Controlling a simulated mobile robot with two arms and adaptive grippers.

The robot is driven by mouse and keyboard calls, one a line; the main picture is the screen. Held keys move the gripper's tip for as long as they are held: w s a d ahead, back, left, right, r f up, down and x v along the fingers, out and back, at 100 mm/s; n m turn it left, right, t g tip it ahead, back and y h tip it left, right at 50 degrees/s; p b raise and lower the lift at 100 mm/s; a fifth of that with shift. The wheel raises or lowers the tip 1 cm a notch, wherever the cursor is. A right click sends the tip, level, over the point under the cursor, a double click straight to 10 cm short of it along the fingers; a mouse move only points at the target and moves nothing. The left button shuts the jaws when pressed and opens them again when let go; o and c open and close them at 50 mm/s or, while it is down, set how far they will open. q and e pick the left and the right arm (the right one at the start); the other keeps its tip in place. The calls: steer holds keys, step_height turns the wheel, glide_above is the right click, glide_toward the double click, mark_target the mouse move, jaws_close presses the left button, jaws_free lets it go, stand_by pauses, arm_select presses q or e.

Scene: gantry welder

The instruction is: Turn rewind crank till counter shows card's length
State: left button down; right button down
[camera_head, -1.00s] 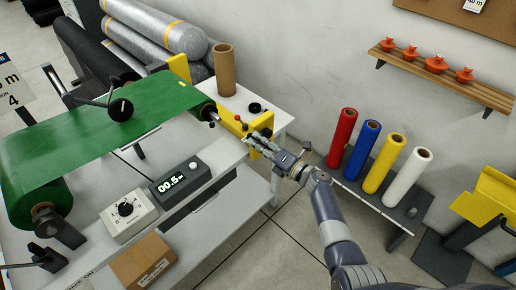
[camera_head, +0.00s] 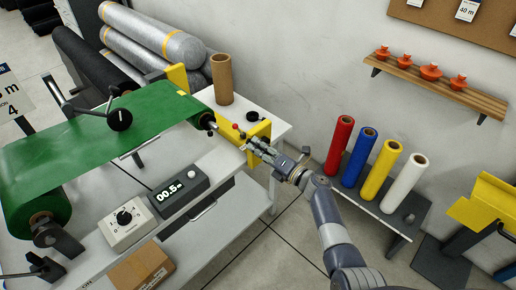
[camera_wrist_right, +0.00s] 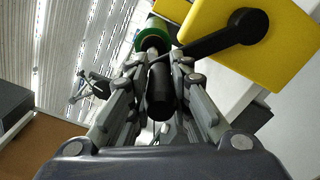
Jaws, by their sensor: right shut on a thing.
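The rewind crank has a black arm (camera_wrist_right: 225,38) on a yellow bracket and a black handle (camera_wrist_right: 159,92), seen between my right gripper's fingers in the right wrist view. My right gripper (camera_head: 254,146) is shut on that handle, beside the yellow bracket (camera_head: 259,129) in the head view, where it mostly hides the crank. The counter (camera_head: 180,190) reads 00.5 m. The green roll (camera_head: 110,135) is stretched across the machine. A white card (camera_head: 10,95) at the left edge is cut off, showing "m" and "4". My left gripper is not in view.
A grey dial box (camera_head: 127,222) sits beside the counter, and a cardboard box (camera_head: 142,266) lies below. A cardboard tube (camera_head: 222,79) stands behind the crank. Red, blue, yellow and white rolls stand on a low shelf (camera_head: 385,213) at right. A "40 m" card (camera_head: 467,9) hangs above.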

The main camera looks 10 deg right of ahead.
steer(key=c, duration=1.4)
jaws_free()
steer(key=shift+w+d+r, duration=0.2)
steer(key=shift+d+r, duration=0.05)
steer(key=shift+r, duration=0.3)
steer(key=shift+c, duration=0.2)
steer(key=shift+s+f, duration=0.1)
steer(key=shift+f, duration=0.05)
steer(key=shift+f, duration=0.1)
steer(key=shift+s+d+f, duration=0.1)
steer(key=shift+s+d, duration=0.15)
steer(key=shift+s, duration=0.3)
steer(key=v, duration=1.1)
steer(key=shift+w, duration=0.1)
